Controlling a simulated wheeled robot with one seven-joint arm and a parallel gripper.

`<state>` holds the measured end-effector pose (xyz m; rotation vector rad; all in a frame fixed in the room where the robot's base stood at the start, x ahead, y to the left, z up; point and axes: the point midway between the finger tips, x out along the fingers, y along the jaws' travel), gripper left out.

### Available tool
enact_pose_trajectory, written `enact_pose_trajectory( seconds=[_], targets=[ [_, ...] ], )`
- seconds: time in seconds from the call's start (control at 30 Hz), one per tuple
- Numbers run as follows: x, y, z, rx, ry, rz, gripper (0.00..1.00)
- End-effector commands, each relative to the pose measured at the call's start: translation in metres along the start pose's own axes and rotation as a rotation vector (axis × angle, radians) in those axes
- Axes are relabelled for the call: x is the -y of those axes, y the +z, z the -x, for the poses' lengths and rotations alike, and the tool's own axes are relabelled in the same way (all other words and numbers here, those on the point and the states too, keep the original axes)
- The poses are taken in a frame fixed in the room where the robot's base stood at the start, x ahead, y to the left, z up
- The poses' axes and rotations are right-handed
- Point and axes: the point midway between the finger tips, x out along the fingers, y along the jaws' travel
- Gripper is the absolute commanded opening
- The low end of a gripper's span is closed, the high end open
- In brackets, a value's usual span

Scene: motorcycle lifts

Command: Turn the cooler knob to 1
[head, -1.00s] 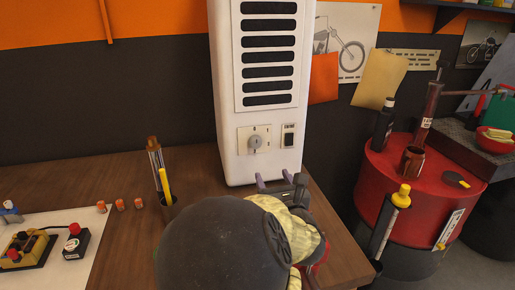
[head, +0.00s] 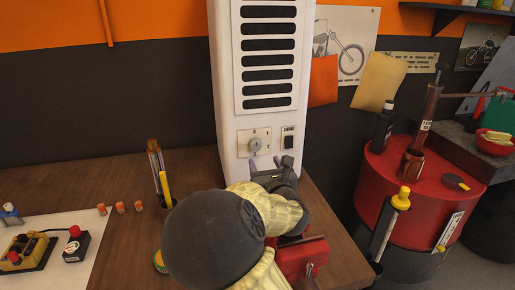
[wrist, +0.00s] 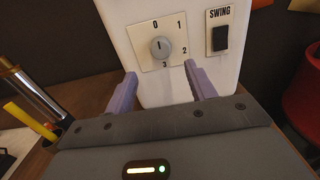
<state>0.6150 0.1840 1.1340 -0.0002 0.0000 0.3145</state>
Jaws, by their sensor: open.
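The cooler (head: 266,110) is a tall white unit with dark slots, standing on the wooden bench. Its round grey knob (head: 256,144) sits on a cream dial plate low on the front. In the wrist view the knob (wrist: 160,47) has a short dark mark that seems to point up toward 0. Numbers 0, 1, 2 and 3 are printed around it, with 1 at upper right. My gripper (head: 265,164) is open just below and in front of the knob. In the wrist view its two purple-grey fingers (wrist: 162,76) stand apart, below the knob and not touching it.
A black SWING switch (wrist: 221,38) is right of the knob. A holder with a yellow stick (head: 165,187) stands left on the bench (head: 110,178). A red vise-like thing (head: 302,258) is beside my arm. A red drum (head: 376,172) stands to the right.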

Motion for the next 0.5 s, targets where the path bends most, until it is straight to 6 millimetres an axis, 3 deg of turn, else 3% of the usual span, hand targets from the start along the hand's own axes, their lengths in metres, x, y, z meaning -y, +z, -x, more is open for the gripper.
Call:
enact_pose_trajectory(
  seconds=[0.5],
  targets=[
    [0.001,0.001,-0.081,0.001,0.0,0.001,0.55]
  ],
)
